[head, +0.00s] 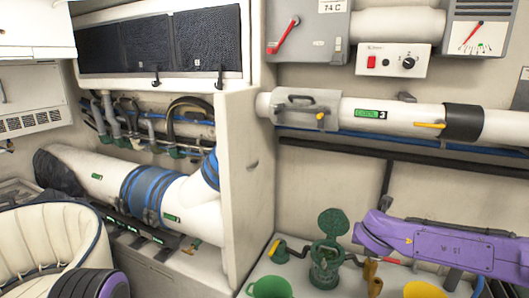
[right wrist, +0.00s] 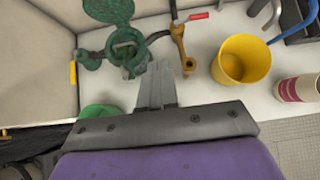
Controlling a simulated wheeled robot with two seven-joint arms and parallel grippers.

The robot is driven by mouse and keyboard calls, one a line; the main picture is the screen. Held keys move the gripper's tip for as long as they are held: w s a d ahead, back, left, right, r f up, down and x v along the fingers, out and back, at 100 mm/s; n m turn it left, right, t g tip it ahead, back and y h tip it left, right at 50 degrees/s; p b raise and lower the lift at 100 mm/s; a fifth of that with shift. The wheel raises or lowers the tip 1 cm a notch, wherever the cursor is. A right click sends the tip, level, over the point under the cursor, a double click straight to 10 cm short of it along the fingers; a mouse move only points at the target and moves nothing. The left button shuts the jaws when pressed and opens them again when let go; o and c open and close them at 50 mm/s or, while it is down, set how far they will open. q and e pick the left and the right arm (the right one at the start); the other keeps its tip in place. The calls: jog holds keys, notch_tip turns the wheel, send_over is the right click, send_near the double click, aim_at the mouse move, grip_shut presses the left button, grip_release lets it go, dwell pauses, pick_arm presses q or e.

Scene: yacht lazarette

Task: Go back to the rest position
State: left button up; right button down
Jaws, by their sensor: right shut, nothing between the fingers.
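My right gripper (right wrist: 158,88) shows in the right wrist view with its two grey fingers together and nothing between them. It hangs above a white ledge (right wrist: 205,88), and its fingertips point toward a green strainer pot with a raised lid (right wrist: 122,45) and a brass fitting (right wrist: 181,48). In the head view my purple right arm (head: 440,245) reaches in from the right, over the ledge; its fingers are hard to make out there. Part of my purple left arm (head: 90,284) shows at the lower left edge. My left gripper is not in view.
A yellow bucket (right wrist: 241,59), a green bucket (head: 270,288) and a red-and-white cup (right wrist: 297,87) stand near the right gripper. A red-handled valve (right wrist: 196,16) lies behind. A white partition (head: 245,185) rises left of the ledge. A cream padded seat (head: 45,240) is at left.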

jog(key=s+a+f+n+y+b, duration=0.1)
jog(key=s+a+f+n, duration=0.2)
jog(key=s+f+n, duration=0.6)
jog(key=s+a+f+n+b, duration=0.1)
jog(key=s+a+f+n, duration=0.35)
jog(key=f+n, duration=0.9)
pick_arm(q)
notch_tip(320, 180, down, 7)
jog(key=b, duration=0.4)
jog(key=shift+s+r+b, duration=0.15)
jog(key=shift+s+b, duration=0.2)
pick_arm(e)
jog(key=s+d+f+n+g, duration=0.1)
jog(key=s+d+f+n, duration=0.2)
jog(key=s, duration=0.6)
jog(key=s+d+f+n+g, duration=0.2)
jog(key=s+d+f+n, duration=0.1)
jog(key=s+f, duration=0.5)
jog(key=s+d+f+n+g, duration=0.2)
jog(key=s+f+n, duration=0.3)
jog(key=s, duration=0.7)
jog(key=shift+d+f+h, duration=0.3)
jog(key=shift+d+f, duration=0.05)
jog(key=shift+d, duration=0.15)
jog(key=shift+n, duration=0.25)
